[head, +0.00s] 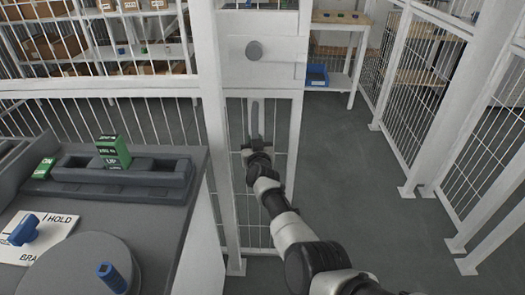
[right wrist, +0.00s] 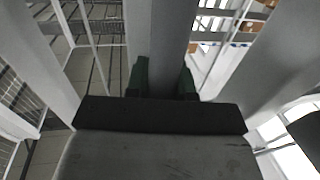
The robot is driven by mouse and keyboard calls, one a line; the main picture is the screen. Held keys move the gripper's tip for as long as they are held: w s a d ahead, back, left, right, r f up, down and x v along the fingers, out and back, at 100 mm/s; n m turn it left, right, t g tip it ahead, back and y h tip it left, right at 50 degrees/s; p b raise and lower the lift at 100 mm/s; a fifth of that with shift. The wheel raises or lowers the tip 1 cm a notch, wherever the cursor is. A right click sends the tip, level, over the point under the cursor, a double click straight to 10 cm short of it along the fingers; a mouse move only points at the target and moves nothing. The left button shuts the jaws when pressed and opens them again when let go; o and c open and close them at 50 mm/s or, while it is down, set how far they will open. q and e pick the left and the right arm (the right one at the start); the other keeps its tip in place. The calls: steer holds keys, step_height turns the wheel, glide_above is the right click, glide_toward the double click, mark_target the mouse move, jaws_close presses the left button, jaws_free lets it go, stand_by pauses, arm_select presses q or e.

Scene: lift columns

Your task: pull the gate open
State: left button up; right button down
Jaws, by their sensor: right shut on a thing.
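The gate (head: 293,130) is a white framed panel with thin bars, in the middle of the head view. In the right wrist view the handle (right wrist: 168,45) runs up between the dark green fingers of my gripper (right wrist: 164,80). The gripper hides the handle's lower end. My left gripper is out of view.
A grey console (head: 190,225) with green and blue parts stands at the left. Mesh fence panels (head: 400,100) with footed posts line the right. Shelves with boxes (head: 45,45) and a blue bin (head: 317,76) are behind. Clear floor (head: 345,160) lies right of the gate.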

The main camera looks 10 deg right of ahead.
steer(key=shift+a, duration=0.15)
steer(key=c, duration=1)
jaws_free()
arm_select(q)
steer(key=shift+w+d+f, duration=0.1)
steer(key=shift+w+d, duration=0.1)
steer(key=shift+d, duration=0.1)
